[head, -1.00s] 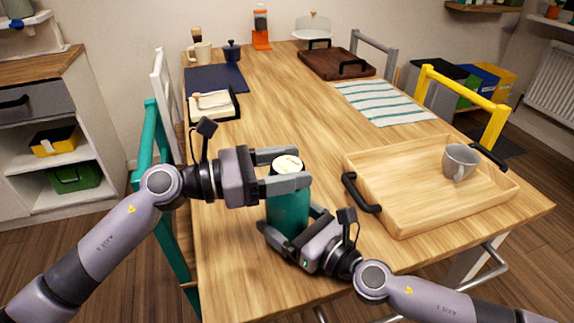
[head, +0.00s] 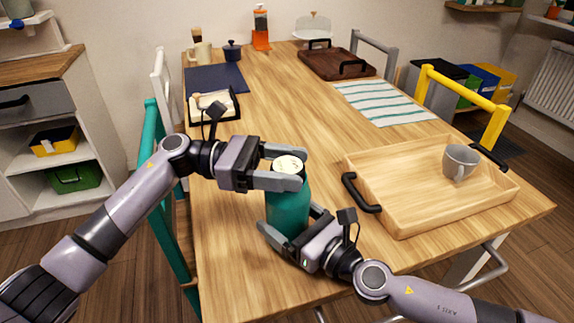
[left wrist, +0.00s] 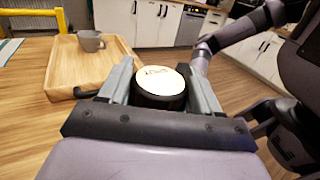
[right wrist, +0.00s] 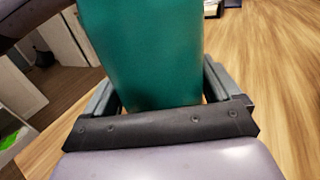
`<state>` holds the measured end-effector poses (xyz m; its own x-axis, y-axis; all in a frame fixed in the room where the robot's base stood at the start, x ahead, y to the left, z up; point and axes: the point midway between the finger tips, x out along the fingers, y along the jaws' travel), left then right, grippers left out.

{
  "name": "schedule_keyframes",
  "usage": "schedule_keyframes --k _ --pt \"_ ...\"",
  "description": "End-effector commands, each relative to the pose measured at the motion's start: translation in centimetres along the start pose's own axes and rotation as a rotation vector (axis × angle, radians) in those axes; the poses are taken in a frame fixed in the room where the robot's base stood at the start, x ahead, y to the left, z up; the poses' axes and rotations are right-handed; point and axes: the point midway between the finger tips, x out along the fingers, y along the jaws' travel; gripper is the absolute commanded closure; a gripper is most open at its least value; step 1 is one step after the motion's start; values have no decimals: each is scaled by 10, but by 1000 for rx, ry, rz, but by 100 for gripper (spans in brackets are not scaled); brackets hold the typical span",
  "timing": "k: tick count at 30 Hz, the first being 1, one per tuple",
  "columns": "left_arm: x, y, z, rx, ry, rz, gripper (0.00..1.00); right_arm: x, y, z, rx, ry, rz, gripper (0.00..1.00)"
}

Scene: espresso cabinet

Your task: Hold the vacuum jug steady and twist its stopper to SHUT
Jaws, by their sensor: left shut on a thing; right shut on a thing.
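The teal vacuum jug (head: 288,208) stands upright on the table near its front edge. Its stopper (head: 287,164) has a cream top with dark marks and a black rim; in the left wrist view the stopper (left wrist: 160,82) sits between the fingers. My left gripper (head: 285,167) is shut on the stopper from the left, one finger on each side. My right gripper (head: 288,232) is shut on the lower body of the jug, which fills the right wrist view (right wrist: 145,50). The lettering on the stopper is too small to read.
A wooden tray (head: 400,222) with a grey mug (head: 460,161) stands right of the jug. The middle of the table is clear.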

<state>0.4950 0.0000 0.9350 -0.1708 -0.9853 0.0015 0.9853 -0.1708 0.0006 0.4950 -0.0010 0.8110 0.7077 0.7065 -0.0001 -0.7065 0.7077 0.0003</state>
Motion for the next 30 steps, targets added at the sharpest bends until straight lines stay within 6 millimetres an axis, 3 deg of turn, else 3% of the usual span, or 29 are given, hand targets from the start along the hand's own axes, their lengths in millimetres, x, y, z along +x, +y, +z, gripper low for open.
schedule_keyframes --k 8,9,10,22,30 --pt "0 -1 -4 -6 7 -2 67 0 1 1 0 -2 3 71" --pt "0 -1 -4 -6 7 -2 27 0 1 1 0 -2 3 71" --pt "0 -1 -4 -6 6 -2 17 0 1 1 0 -2 3 71" --pt "-8 0 -1 -3 4 1 17 0 0 1 1 -2 1 71" --pt "-59 0 -2 -4 5 3 17 0 0 1 1 -2 1 71"
